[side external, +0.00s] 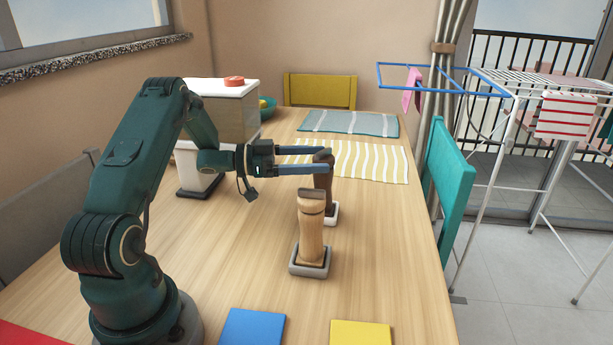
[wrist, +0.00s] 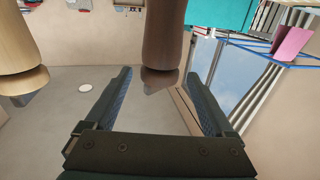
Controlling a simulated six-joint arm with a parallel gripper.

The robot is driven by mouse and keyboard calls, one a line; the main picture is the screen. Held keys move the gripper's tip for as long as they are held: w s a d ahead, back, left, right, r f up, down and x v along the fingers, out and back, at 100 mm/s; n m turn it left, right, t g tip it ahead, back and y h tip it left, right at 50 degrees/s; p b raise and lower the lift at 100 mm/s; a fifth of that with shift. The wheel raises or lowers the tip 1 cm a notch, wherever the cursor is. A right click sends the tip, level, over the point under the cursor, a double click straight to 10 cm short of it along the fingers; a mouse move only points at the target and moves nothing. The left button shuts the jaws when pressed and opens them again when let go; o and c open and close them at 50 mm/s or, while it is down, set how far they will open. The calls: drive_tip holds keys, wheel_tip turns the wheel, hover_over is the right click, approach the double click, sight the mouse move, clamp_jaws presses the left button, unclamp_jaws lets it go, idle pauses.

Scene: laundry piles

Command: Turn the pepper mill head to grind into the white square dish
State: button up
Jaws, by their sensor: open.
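A dark brown mill (side external: 323,180) stands upright at the white square dish (side external: 333,217); its foot is partly hidden by the lighter mill. My gripper (side external: 329,160) is open and level at the dark mill's head, with one finger on each side. In the wrist view, the dark mill's head (wrist: 161,78) shows between the fingertips of my gripper (wrist: 159,74), with a gap on both sides. A light wood mill (side external: 312,232) stands upright in a grey square dish (side external: 309,271), nearer the side camera. It is at the left of the wrist view (wrist: 32,45), outside the fingers.
A striped yellow cloth (side external: 375,161) and a blue-grey cloth (side external: 350,123) lie farther back on the table (side external: 225,265). A white-topped box (side external: 215,88) stands behind my arm. Blue (side external: 252,328) and yellow (side external: 360,334) squares lie in front. A teal chair (side external: 448,185) stands at the right.

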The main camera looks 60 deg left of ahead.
drive_tip(key=v, duration=0.4)
drive_tip(key=shift+s+a, duration=0.1)
drive_tip(key=shift+s, duration=0.15)
drive_tip(key=shift+w, duration=0.1)
drive_tip(key=w+d+n+t+y, duration=0.1)
drive_tip(key=w+d+r+n+t+y, duration=0.1)
drive_tip(key=w+n+y, duration=0.1)
drive_tip(key=shift+d+r+t, duration=0.2)
drive_tip(key=shift+d+t, duration=0.15)
drive_tip(key=shift+t, duration=0.05)
drive_tip(key=shift+w+d+f+n+y, duration=0.15)
drive_tip(key=shift+n+y, duration=0.25)
drive_tip(key=shift+y, duration=0.6)
drive_tip(key=shift+w+d+f+n+y, duration=0.2)
drive_tip(key=shift+n+y, duration=0.3)
drive_tip(key=shift+y, duration=0.3)
drive_tip(key=shift+f+n+y, duration=0.5)
drive_tip(key=shift+y, duration=0.5)
drive_tip(key=w, duration=0.5)
drive_tip(key=shift+d, duration=0.1)
